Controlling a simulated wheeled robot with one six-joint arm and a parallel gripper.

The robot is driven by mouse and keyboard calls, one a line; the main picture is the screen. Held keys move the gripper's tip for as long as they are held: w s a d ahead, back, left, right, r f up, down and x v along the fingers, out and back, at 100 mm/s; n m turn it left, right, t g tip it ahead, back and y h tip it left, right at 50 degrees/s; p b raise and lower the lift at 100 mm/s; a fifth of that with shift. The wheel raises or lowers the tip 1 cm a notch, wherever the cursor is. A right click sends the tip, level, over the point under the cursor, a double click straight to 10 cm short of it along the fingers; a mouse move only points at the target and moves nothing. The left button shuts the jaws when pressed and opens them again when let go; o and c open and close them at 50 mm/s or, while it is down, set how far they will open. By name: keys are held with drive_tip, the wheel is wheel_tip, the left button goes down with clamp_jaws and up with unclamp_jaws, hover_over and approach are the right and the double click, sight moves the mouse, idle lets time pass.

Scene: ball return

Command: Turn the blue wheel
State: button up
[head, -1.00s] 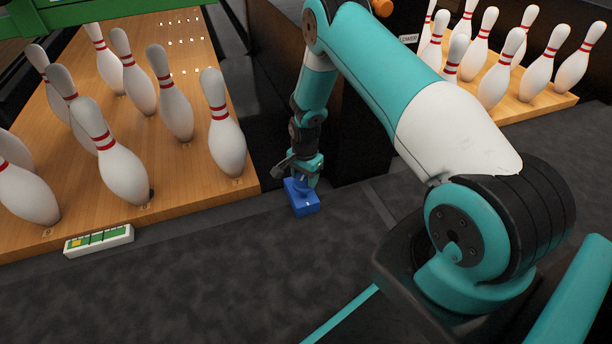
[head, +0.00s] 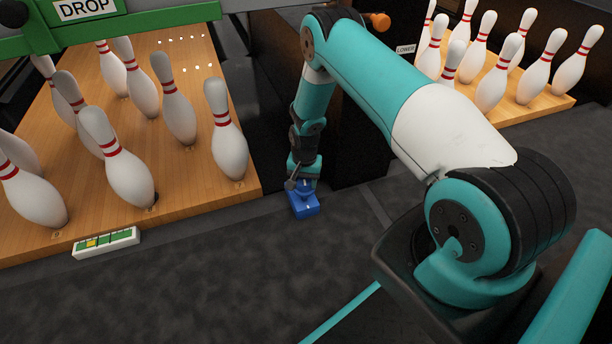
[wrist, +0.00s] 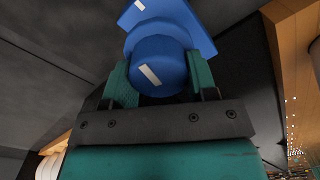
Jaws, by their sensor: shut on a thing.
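The blue wheel (wrist: 165,60) is a round blue knob with a slanted white mark on its face. It sits on a blue base (wrist: 185,14) that carries a white mark of its own. In the wrist view my gripper (wrist: 160,88) has a teal finger on each side of the wheel, shut on it. In the head view my gripper (head: 303,180) points down onto the blue base (head: 305,209), which stands on the dark floor by the lane corner. The wheel is mostly hidden by the fingers there.
White pins (head: 180,115) stand on the left lane, under a green bar (head: 150,17) with a DROP sign (head: 85,8). More pins (head: 491,86) stand on the right lane. A small box with a green and yellow strip (head: 106,242) lies at the left lane's front. Grey floor in front is clear.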

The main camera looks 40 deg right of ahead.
drive_tip(key=shift+s+n+p, duration=0.2)
drive_tip(key=shift+n+p, duration=0.25)
drive_tip(key=shift+n, duration=0.65)
drive_tip(key=o, duration=0.7)
drive_tip(key=shift+o, duration=1.1)
drive_tip(key=shift+w, duration=0.1)
wheel_tip(320, 180, up, 18)
drive_tip(key=p, duration=0.8)
drive_tip(key=shift+f, duration=0.25)
